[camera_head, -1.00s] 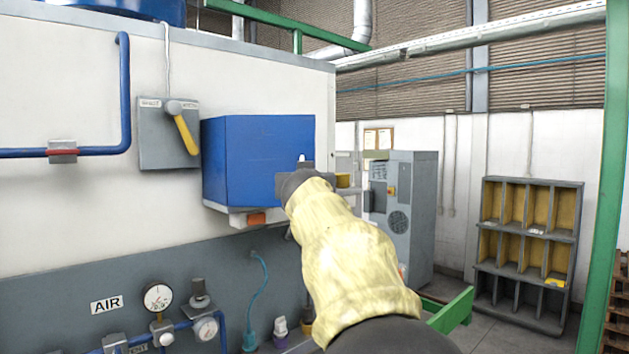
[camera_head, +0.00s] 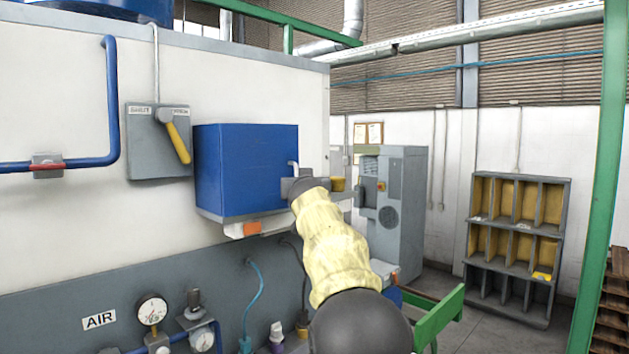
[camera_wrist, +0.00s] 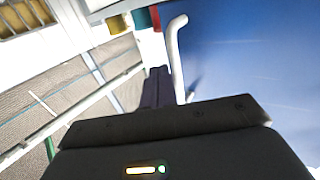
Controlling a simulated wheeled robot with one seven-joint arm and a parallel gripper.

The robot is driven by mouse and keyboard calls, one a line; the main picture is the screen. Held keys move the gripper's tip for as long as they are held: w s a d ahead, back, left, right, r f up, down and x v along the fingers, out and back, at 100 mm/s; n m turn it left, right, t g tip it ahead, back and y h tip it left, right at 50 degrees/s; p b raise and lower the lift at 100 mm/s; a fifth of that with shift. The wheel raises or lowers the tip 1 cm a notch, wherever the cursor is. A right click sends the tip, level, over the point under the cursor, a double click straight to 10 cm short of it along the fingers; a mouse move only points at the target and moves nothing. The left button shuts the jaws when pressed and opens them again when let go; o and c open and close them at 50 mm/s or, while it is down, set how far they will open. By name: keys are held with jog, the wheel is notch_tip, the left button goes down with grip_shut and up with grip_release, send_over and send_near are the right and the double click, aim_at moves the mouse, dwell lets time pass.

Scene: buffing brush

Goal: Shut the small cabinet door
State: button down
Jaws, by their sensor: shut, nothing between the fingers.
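The small cabinet (camera_head: 245,165) is a blue box on the white wall panel, left of centre in the head view. A pale bent handle (camera_head: 294,167) stands at the right end of its blue face. In the wrist view the handle (camera_wrist: 175,55) stands out from the blue door surface (camera_wrist: 250,60). My gripper (camera_head: 300,187) is shut and empty, close beside the handle; its dark fingers also show in the wrist view (camera_wrist: 157,88). Contact with the handle or door cannot be told. My wrist hides part of the cabinet's right side, and how far the door stands open is unclear.
A lever switch box (camera_head: 158,142) is left of the cabinet, with gauges (camera_head: 152,309) and hoses below. A grey machine (camera_head: 392,205) and pigeonhole rack (camera_head: 517,245) stand further back; green rails (camera_head: 440,315) lie low right.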

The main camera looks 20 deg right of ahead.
jog(key=shift+w, duration=0.8)
jog(key=shift+s+d, duration=0.1)
